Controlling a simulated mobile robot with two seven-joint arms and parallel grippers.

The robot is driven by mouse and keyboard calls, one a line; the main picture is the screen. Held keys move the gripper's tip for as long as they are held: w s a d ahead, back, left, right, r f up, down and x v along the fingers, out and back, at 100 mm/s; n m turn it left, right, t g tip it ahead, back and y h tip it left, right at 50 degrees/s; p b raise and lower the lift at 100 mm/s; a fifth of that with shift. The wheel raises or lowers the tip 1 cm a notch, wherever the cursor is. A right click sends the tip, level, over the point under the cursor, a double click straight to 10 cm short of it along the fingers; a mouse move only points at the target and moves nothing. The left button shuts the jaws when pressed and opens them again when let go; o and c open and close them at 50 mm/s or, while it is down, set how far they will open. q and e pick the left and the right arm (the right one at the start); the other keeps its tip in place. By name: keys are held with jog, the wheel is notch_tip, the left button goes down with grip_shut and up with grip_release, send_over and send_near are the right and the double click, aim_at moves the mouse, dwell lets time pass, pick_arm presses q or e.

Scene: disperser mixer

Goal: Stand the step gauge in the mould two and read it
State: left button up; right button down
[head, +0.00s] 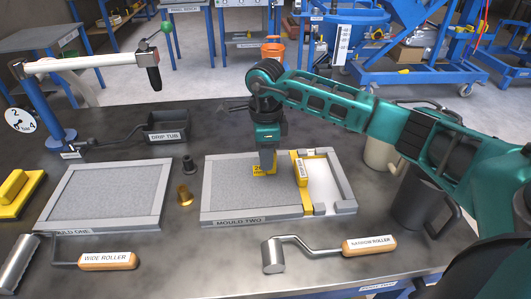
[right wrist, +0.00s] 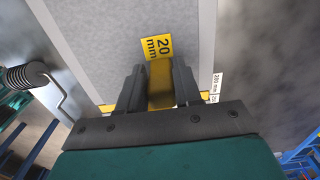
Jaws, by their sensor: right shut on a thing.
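My right gripper (head: 266,156) is over the middle of mould two (head: 232,216), fingers pointing down. It is shut on the yellow step gauge (head: 262,170), which also shows between the fingers in the right wrist view (right wrist: 160,80). A face of the gauge reads "20 mm" (right wrist: 157,47). Its foot is at the grey fill surface (head: 229,178); I cannot tell if it touches. Right of the bar the mould floor (head: 325,180) is bare and white. My left gripper is out of view.
Mould one (head: 158,196), filled grey, lies to the left. A wide roller (head: 106,261) and a narrow roller (head: 368,244) lie in front. A drip tub (head: 167,125), a brass piece (head: 184,195) and a dark mug (head: 410,200) stand around. The front middle table is clear.

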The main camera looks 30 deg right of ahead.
jog(key=shift+f, duration=0.15)
jog(key=c, duration=0.7)
grip_release()
notch_tip(320, 180, up, 13)
